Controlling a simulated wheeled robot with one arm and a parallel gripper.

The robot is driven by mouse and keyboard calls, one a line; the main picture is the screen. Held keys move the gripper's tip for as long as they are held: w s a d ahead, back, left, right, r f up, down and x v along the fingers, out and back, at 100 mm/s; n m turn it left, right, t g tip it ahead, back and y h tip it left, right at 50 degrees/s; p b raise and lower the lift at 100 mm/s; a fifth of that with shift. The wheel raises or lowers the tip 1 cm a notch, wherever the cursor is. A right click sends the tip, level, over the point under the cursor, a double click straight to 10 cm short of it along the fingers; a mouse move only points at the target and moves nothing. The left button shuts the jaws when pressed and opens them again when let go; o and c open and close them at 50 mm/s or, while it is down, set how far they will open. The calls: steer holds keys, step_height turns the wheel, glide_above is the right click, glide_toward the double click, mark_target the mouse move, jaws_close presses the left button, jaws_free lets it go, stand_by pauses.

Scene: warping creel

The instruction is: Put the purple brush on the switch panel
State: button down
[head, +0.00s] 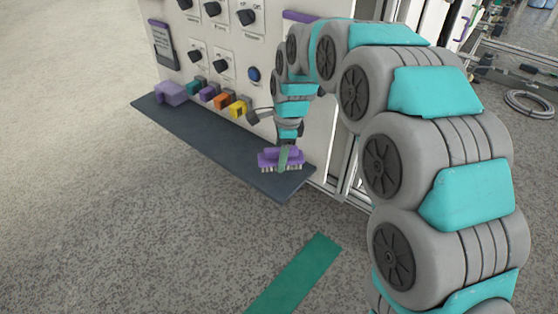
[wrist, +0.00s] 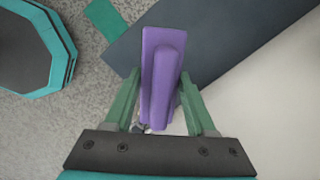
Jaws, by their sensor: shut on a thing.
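The purple brush (head: 270,157) has pale bristles pointing down in the head view. My gripper (head: 285,152) is shut on it, with green fingers on either side. In the wrist view the brush (wrist: 161,62) stands out lengthwise between the fingers of my gripper (wrist: 161,90). The switch panel (head: 228,42) is a pale upright front with black knobs and a blue button. A dark shelf (head: 205,130) runs along its foot. The brush appears over the right end of this shelf; I cannot tell whether it touches it.
A light purple block (head: 172,93) sits at the shelf's left end. Teal, purple, orange and yellow (head: 239,107) plugs line the panel just above the shelf. A green strip (head: 295,275) marks the open floor. A coiled hose (head: 529,103) lies at the right.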

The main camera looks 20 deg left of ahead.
steer(key=shift+w+a, duration=0.3)
steer(key=shift+w, duration=0.2)
steer(key=shift+f+p, duration=0.3)
steer(key=shift+f, duration=1.5)
steer(key=shift+f, duration=0.15)
steer(key=shift+c, duration=1.1)
jaws_free()
steer(key=r, duration=0.4)
steer(key=d+r, duration=0.1)
steer(key=r, duration=0.2)
steer(key=r+b, duration=0.1)
steer(key=r, duration=0.3)
steer(key=shift+d+r, duration=0.25)
steer(key=shift+r, duration=0.1)
steer(key=shift+s+r, duration=0.15)
steer(key=shift+r, duration=0.1)
